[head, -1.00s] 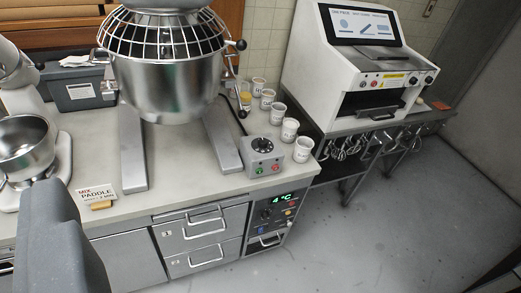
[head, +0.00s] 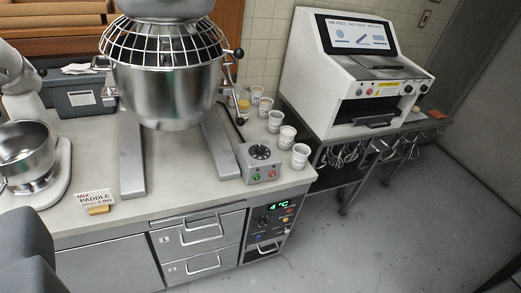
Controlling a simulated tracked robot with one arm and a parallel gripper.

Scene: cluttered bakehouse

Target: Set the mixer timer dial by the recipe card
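The timer dial (head: 260,152) is a black knob on top of a small grey control box (head: 258,168) on the counter, right of the big mixer (head: 168,90). A green and a red button are on the box's front. The dial's setting is too small to read. The recipe card (head: 95,197) stands in a wooden holder at the counter's front left. It reads "MIX" in red and "PADDLE" in black; the smaller line below is not legible. My gripper's fingers do not show. A grey part of my own body covers the lower left corner.
Several white cups (head: 287,136) stand right of and behind the control box. A small stand mixer with a steel bowl (head: 27,150) is at the left. A white machine (head: 360,75) stands on the table at right. The counter's front centre (head: 165,193) and the floor at right are clear.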

